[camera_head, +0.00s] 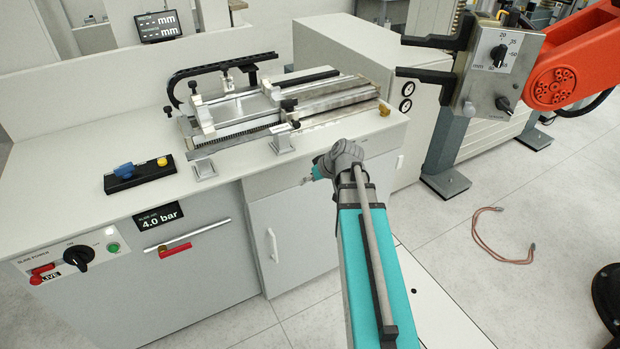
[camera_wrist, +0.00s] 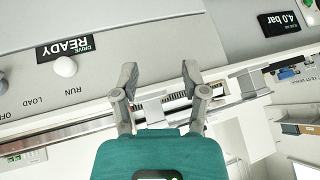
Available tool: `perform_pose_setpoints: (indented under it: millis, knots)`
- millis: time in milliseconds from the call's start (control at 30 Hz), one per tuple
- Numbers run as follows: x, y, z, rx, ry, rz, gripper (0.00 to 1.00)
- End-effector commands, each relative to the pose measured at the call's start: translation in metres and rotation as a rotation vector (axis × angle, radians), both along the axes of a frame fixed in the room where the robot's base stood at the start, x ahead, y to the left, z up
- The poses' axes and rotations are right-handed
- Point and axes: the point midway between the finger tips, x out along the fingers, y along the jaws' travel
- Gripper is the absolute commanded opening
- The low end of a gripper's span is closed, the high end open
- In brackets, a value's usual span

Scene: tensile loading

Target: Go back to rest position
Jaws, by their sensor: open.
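My gripper (camera_wrist: 158,73) is open and empty in the wrist view, its two grey fingers spread apart in front of a grey cabinet face (camera_wrist: 155,45). No object is between the fingers. In the head view my teal arm (camera_head: 375,255) reaches up from the bottom centre to the bench's right front; the fingers cannot be made out clearly there. The wrist picture is turned upside down, with a DRIVE READY sign (camera_wrist: 64,48) and a pale round knob (camera_wrist: 65,67) at left.
The bench (camera_head: 75,205) carries a slide fixture (camera_head: 235,115) and a black button box (camera_head: 139,173). A 4.0 bar display (camera_head: 159,217) is on its front. An orange machine arm (camera_head: 575,55) with a dial box (camera_head: 492,65) stands at upper right. A cable (camera_head: 480,237) lies on open floor.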

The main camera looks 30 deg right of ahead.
Motion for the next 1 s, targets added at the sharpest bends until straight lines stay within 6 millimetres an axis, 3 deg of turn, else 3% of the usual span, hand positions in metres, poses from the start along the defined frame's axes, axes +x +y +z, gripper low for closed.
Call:
perform_pose_setpoints:
  millis: [633, 767, 1000]
  knots:
    - [-0.002, 0.007, -0.002, -0.002, 0.017, 0.006, 0.57]
    - [-0.007, 0.023, -0.006, -0.006, 0.06, 0.011, 0.57]
    - [-0.028, 0.075, -0.02, -0.038, 0.214, 0.019, 0.57]
